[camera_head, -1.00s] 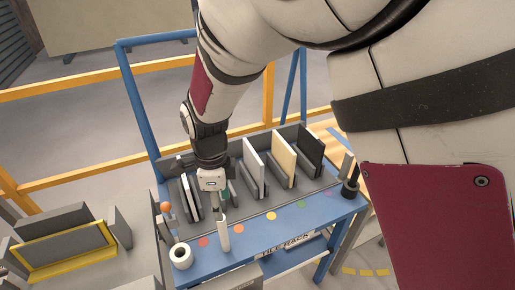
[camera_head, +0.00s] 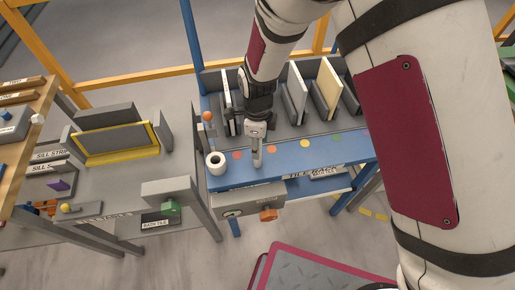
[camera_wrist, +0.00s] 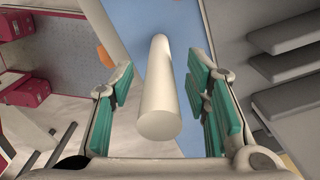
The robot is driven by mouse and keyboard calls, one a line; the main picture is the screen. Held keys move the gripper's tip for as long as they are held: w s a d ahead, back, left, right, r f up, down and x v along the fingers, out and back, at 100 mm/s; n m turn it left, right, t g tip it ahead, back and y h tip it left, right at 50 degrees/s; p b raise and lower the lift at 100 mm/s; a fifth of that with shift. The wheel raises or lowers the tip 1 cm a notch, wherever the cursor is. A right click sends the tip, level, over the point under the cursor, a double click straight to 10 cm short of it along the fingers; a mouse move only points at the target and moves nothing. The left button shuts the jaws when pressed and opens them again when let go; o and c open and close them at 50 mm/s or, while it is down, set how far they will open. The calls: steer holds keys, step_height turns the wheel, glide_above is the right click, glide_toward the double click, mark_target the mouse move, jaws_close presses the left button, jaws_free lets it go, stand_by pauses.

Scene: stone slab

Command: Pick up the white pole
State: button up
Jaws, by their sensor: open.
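The white pole (camera_wrist: 158,90) stands between the open finger pads in the wrist view, its round end toward the camera. There is a visible gap to the teal pads on both sides. My gripper (camera_wrist: 164,92) is open around it and holds nothing. The pole's upper part is hidden there by the gripper.
The blue table (camera_head: 325,158) carries upright tiles (camera_head: 297,90) in grey slots behind the gripper. A white roll (camera_head: 216,162) and an orange ball (camera_head: 208,117) are left of the pole. A grey bench (camera_head: 115,195) stands further left.

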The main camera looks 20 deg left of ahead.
steer(key=shift+f, duration=1.05)
jaws_close()
steer(key=shift+r, duration=0.2)
